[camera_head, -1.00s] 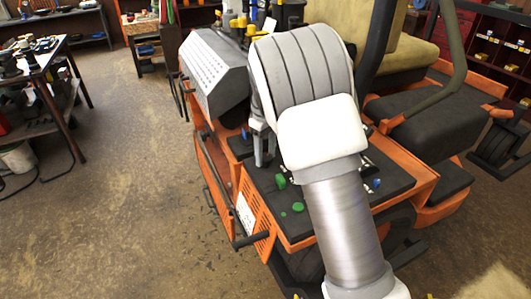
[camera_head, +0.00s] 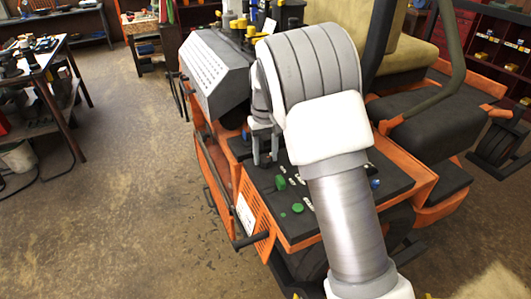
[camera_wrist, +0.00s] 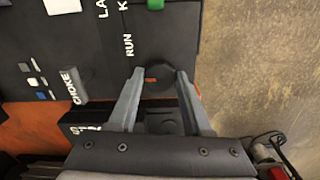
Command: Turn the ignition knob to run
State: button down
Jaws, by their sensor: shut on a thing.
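The ignition knob (camera_wrist: 157,77) is round and black, with a small orange mark on it, and sits on the dark control panel (camera_wrist: 100,52) in the wrist view. The white word RUN (camera_wrist: 129,45) is printed just above and left of it. My gripper (camera_wrist: 160,75) has a grey finger on each side of the knob and is shut on it. In the head view my gripper (camera_head: 266,161) points down at the panel; the knob cannot be made out there. Which setting the mark points to is unclear.
A CHOKE lever (camera_wrist: 73,84) stands left of my fingers in the wrist view. Green knobs (camera_head: 297,208) and a blue knob (camera_head: 376,184) are on the panel. The mower's seat (camera_head: 408,63) and steering bars stand behind. Open floor (camera_head: 110,215) lies left.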

aim_at(266, 158)
jog(key=m, duration=0.5)
jog(key=shift+m+p, duration=0.35)
jog(key=shift+m, duration=0.05)
dwell(0.4)
jog(key=shift+c, duration=1.7)
grip_release()
jog(key=shift+r, duration=0.15)
notch_tip(266, 158, up, 17)
jog(key=shift+r, duration=0.15)
